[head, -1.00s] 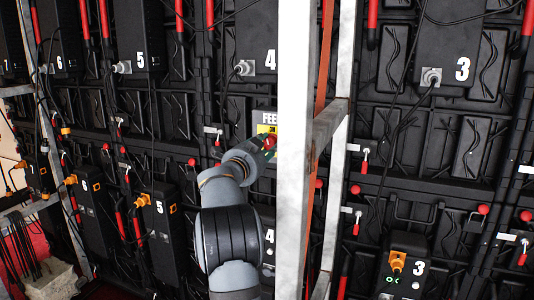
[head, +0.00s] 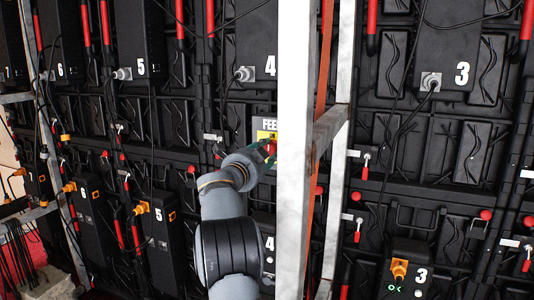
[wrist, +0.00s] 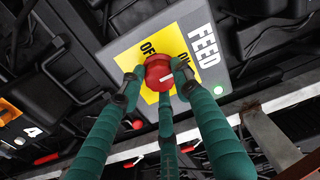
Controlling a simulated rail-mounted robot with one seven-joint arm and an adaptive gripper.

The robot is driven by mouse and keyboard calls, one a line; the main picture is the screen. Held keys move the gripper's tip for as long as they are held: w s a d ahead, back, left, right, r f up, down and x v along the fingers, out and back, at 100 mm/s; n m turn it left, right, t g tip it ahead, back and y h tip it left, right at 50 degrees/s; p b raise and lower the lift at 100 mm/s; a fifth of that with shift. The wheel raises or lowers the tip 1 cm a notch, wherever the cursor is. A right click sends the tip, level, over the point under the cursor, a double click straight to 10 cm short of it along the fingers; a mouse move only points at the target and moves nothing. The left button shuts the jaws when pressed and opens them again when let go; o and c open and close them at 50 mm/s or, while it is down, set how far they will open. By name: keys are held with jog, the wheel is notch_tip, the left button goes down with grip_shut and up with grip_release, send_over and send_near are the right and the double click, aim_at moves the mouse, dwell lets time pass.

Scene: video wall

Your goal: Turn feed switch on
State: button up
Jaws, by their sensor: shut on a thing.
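The feed switch box (wrist: 205,45) is grey with a yellow plate (wrist: 172,38) marked OFF and ON and the word FEED beside it. Its round red knob (wrist: 159,70) carries a short white mark, which lies on the side toward the ON label; its exact setting is hard to tell. My gripper (wrist: 158,82) has green fingers closed around the knob. In the head view the yellow plate (head: 266,135) shows beside the white post, and my gripper (head: 262,158) reaches it from below left, partly hidden.
A broad white post (head: 292,200) stands just right of my gripper, with a metal frame (head: 328,130) beyond it. Black numbered panels, such as panel 5 (head: 160,235) and panel 3 (head: 445,50), line the wall with cables and red handles.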

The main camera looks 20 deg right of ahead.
jog(key=o, duration=0.9)
jog(key=shift+w+a+f, duration=0.1)
jog(key=shift+w, duration=0.05)
jog(key=shift+o, duration=1.2)
jog(key=v, duration=1.2)
jog(key=x, duration=1.2)
